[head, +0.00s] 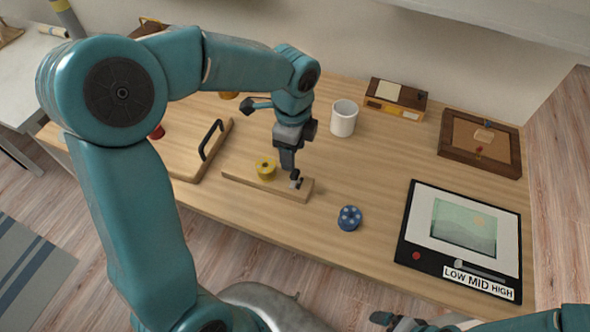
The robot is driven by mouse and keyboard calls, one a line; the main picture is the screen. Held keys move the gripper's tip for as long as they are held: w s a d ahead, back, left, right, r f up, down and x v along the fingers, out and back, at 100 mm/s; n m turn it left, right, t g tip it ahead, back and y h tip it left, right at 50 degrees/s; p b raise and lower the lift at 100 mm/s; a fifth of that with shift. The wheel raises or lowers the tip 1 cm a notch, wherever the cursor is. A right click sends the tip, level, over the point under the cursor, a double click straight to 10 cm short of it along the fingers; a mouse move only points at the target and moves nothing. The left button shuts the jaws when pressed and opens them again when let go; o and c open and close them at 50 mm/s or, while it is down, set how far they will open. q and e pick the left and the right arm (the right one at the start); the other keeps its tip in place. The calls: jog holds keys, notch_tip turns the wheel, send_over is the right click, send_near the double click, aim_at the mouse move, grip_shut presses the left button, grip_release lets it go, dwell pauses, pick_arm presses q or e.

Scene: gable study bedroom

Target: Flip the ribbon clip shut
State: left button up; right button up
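A wooden strip board (240,181) lies near the front edge of the desk. A yellow ribbon spool (266,169) stands on it. A small grey and dark clip (297,184) sits near the board's right end; its flap is too small to tell whether it is up or down. My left gripper (293,172) points down right over the clip, its tips at or just above it. Its fingers overlap in this view, so their gap is hidden and contact is unclear. My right gripper (393,321) is at the bottom edge, away from the board and partly cut off.
A blue spool (349,218) lies right of the board. A white mug (343,118) and a radio-like box (396,100) stand behind. A framed panel (409,228) and wooden tray (481,168) are at right. A board with a black handle (211,139) is left.

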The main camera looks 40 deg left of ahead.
aim_at(294, 173)
pick_arm(q)
notch_tip(294, 173, down, 9)
jog(key=shift+d+f, duration=0.1)
jog(key=shift+f, duration=0.05)
jog(key=shift+s, duration=0.1)
jog(key=shift+c, duration=0.3)
